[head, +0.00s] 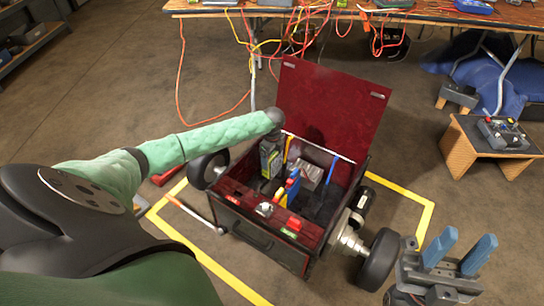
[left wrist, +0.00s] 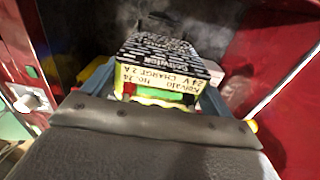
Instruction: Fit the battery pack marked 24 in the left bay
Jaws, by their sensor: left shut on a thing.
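The battery pack is in my left gripper (left wrist: 155,92). Its label, upside down in the left wrist view, reads NO. 24, 24 V, and the pack (left wrist: 160,65) has a black top with white print and a green-yellow end. Blue fingers hold its two sides. In the head view the pack (head: 268,158) is upright under my left wrist, at the left side of the open red box (head: 270,250). I cannot tell whether it touches the bay floor. My right gripper (head: 458,254) is open and empty, outside the box at lower right.
The box's red lid (head: 330,105) stands open at the back. Inside are a blue, yellow and red piece (head: 290,188), a grey block (head: 308,176) and a blue strap (head: 331,168). A workbench (head: 430,12) with cables is behind. A small wooden stand (head: 480,160) is at right.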

